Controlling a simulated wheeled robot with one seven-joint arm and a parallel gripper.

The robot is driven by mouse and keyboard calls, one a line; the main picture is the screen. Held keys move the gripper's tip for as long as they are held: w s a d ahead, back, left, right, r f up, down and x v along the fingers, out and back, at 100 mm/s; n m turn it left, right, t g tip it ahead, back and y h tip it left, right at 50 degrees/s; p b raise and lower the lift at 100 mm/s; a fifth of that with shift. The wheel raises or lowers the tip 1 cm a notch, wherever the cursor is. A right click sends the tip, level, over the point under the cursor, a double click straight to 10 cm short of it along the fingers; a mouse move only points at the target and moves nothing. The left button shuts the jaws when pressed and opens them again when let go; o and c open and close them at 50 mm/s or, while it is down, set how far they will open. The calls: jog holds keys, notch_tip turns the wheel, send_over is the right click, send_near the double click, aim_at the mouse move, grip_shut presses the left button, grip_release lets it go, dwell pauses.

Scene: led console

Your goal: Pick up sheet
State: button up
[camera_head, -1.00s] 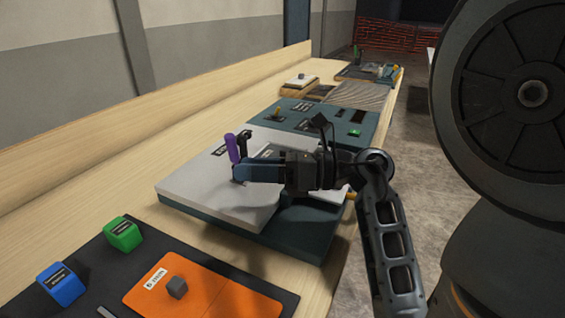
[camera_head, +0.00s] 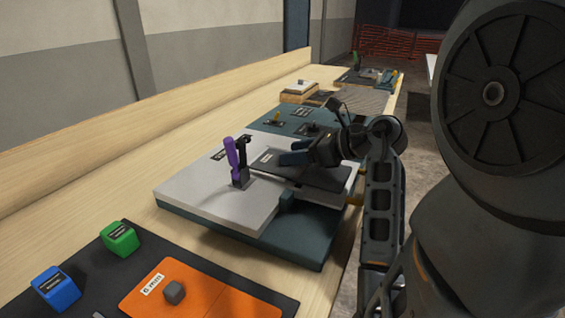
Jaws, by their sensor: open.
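An orange sheet (camera_head: 200,307) with a "6 mm" label and a grey block (camera_head: 174,292) on it lies on a dark mat at the bottom left. It is cut off by the lower edge. My gripper (camera_head: 288,154) is open, well away from the orange sheet, over or beside a dark flat plate (camera_head: 312,175) on the console. I cannot tell whether it touches that plate. A clamp with a purple handle (camera_head: 232,152) stands upright on the light grey board (camera_head: 205,190), left of my gripper and apart from it.
A green block (camera_head: 120,238) and a blue block (camera_head: 56,288) sit on the dark mat (camera_head: 85,258). The teal console base (camera_head: 300,235) fills the bench middle. A teal panel (camera_head: 285,115) and a wooden block (camera_head: 299,93) lie farther back. Bare bench runs along the left.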

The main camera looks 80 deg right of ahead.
jog(key=shift+x, duration=0.9)
jog(key=shift+r, duration=0.1)
grip_shut()
